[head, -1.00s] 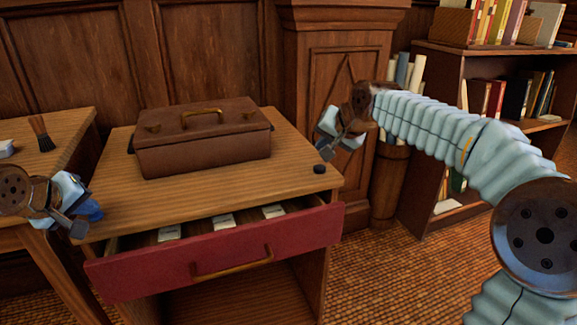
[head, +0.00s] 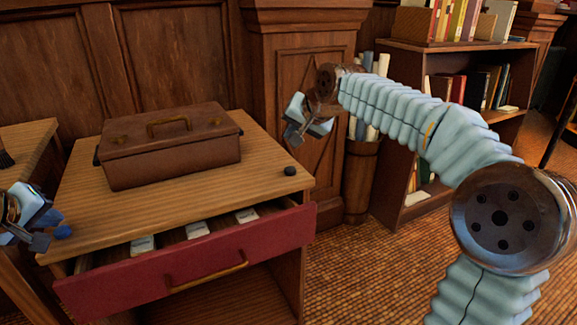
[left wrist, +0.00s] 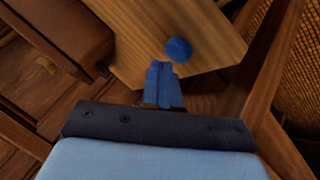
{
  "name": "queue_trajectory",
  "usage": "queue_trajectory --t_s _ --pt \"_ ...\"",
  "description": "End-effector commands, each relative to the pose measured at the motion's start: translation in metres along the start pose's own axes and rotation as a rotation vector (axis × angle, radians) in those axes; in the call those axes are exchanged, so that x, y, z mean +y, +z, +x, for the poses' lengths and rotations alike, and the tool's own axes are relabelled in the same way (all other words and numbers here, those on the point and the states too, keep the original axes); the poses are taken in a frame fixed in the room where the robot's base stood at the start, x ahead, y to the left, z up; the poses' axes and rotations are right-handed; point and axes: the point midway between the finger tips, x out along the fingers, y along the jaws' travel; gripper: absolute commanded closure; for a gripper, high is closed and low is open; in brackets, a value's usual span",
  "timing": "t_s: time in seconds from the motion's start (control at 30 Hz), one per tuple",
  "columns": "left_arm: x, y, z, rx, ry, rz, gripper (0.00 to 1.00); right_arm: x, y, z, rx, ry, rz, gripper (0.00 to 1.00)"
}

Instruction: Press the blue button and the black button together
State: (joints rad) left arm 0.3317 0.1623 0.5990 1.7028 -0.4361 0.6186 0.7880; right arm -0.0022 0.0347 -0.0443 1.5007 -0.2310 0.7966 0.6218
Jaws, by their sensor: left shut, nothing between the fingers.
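The blue button (head: 63,232) sits at the near left corner of the wooden cabinet top. It shows clear of the fingers in the left wrist view (left wrist: 179,49). My left gripper (head: 40,241) is shut and empty, just left of the blue button. In the left wrist view its closed fingertips (left wrist: 163,72) point at the button with a small gap in the picture. The black button (head: 290,171) is a small round knob near the right edge of the cabinet top. My right gripper (head: 294,137) is above and behind it in the picture, apart from it; its jaw opening is unclear.
A brown box with a handle (head: 170,155) stands on the cabinet top (head: 215,185) between the buttons. A red-fronted drawer (head: 130,279) below is partly open, with pale cards inside. A bookcase (head: 395,85) stands at the right and another table (head: 30,142) at the left.

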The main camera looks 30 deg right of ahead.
Motion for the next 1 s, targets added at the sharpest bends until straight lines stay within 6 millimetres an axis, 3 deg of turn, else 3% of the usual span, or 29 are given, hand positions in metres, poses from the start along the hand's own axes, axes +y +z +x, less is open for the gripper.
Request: queue_trajectory --t_s 0.47,1.0 --pt "0.004 -0.004 -0.006 0.001 0.001 0.000 1.00 -0.003 -0.003 -0.004 0.000 0.000 0.000 1.00" --pt "0.029 -0.028 -0.039 0.001 0.001 0.000 1.00 -0.021 -0.021 -0.029 0.000 0.000 0.000 1.00"
